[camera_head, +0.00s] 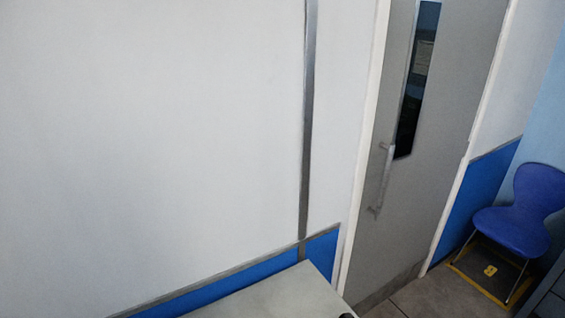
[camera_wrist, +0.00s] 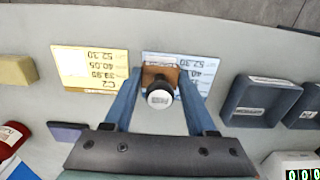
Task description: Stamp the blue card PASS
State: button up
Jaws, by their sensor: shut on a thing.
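My gripper (camera_wrist: 160,80) shows in the wrist view, its two blue fingers shut on a stamp (camera_wrist: 160,96) with a brown block and a dark round handle. The handle's white top label is too small to read surely. The blue card (camera_wrist: 199,66) lies on the bench under and beyond the stamp, printed with numbers. The stamp and fingers hide part of the card. I cannot tell whether the stamp touches it. A yellow card (camera_wrist: 90,68) marked C2 lies to the left, clear of the fingers.
Two dark blue trays (camera_wrist: 257,101) (camera_wrist: 303,106) stand at the right. A yellow block (camera_wrist: 17,68) and a purple-blue block (camera_wrist: 67,132) lie left. A red labelled object (camera_wrist: 12,137) and a counter box (camera_wrist: 290,165) sit near the lower corners. The head view shows a bench corner (camera_head: 280,295), door and chair.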

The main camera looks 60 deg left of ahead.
jog(key=shift+f, duration=0.55)
dwell(1.3)
notch_tip(320, 180, up, 7)
jog(key=p, duration=0.6)
jog(key=shift+r+p, duration=0.1)
jog(key=shift+p, duration=0.3)
dwell(0.7)
